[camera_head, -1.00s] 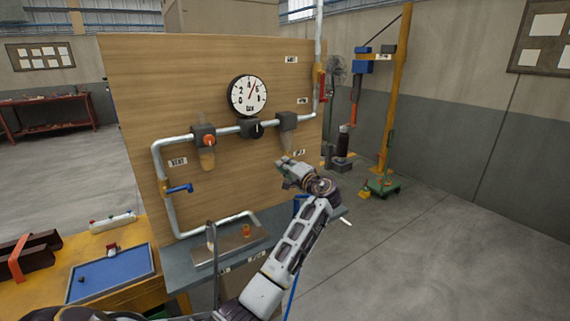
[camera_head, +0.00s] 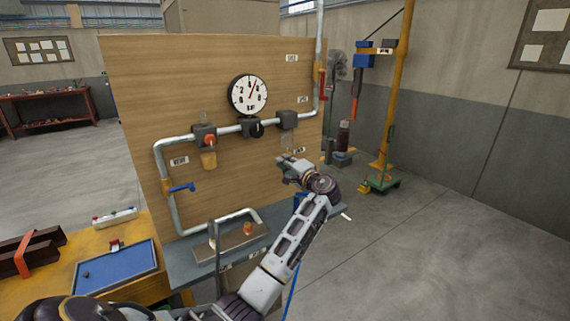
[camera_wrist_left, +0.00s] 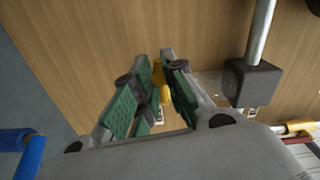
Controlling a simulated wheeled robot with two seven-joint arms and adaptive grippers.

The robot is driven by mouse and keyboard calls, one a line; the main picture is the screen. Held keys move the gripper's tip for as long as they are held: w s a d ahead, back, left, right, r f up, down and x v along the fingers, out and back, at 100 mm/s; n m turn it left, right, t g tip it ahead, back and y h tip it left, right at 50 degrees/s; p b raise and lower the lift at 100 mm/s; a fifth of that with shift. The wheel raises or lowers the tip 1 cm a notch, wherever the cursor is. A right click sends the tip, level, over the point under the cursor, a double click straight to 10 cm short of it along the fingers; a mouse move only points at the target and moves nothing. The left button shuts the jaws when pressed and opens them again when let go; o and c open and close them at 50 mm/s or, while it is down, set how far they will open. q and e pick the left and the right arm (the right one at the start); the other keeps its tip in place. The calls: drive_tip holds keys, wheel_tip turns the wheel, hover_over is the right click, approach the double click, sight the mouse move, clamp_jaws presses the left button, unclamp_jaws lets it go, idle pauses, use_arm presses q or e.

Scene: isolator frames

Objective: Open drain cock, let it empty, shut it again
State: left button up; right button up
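My left gripper (camera_head: 286,166) is in front of the wooden panel, just below the right-hand dark filter block (camera_head: 287,119). In the left wrist view its green-padded fingers (camera_wrist_left: 156,58) are close together on either side of a small yellow drain cock (camera_wrist_left: 160,82) and appear shut on it. The cock's contact with the pads is partly hidden. A clear bowl (camera_wrist_left: 208,83) lies between the cock and the dark block (camera_wrist_left: 252,82). In the head view the cock is not clearly visible. My right gripper is not in view.
A round gauge (camera_head: 247,95) is on the panel (camera_head: 150,75). A blue-handled valve (camera_head: 181,187) sits at the left pipe, a red-handled one (camera_head: 322,84) at the right. A shelf with a small orange cup (camera_head: 247,228) is below.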

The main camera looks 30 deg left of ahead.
use_arm(q)
drive_tip(key=o, duration=0.3)
drive_tip(key=shift+o, duration=0.2)
drive_tip(key=v, duration=1.2)
